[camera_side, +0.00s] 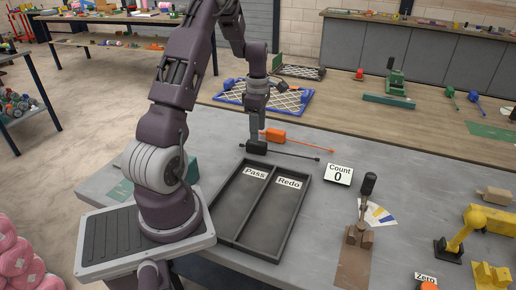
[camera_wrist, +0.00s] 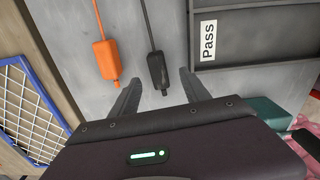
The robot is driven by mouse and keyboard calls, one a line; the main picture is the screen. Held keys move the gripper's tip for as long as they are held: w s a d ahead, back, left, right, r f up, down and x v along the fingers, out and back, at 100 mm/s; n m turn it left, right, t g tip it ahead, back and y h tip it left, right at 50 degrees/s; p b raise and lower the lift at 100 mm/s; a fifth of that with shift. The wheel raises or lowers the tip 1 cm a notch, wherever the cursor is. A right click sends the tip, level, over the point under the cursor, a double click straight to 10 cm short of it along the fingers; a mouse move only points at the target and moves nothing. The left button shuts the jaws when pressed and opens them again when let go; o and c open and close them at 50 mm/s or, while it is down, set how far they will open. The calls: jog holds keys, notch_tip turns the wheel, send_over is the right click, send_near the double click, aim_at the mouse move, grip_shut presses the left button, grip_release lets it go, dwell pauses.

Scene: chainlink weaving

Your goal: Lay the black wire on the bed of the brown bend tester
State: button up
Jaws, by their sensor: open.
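The black wire (camera_side: 292,153) lies on the grey table behind the tray, its block-shaped end (camera_side: 256,147) at the left. In the wrist view the block (camera_wrist: 157,68) lies just beyond the space between my fingertips, with the wire running up the picture. My gripper (camera_side: 256,138) is directly over the block end, pointing down; its two fingers (camera_wrist: 157,86) are apart with nothing held. The brown bend tester (camera_side: 357,236) stands at the table's front right, with a black-knobbed lever (camera_side: 369,184) upright and a coloured fan scale beside it. I see no wire on it.
An orange wire (camera_side: 302,141) lies just behind the black one, its block (camera_wrist: 106,60) to the left in the wrist view. Yellow equipment (camera_side: 462,233) is at the right.

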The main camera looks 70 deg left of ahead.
aim_at(258, 143)
jog(key=f, duration=0.6)
jog(key=shift+w+a+f, duration=0.1)
jog(key=shift+a+f, duration=0.1)
grip_shut()
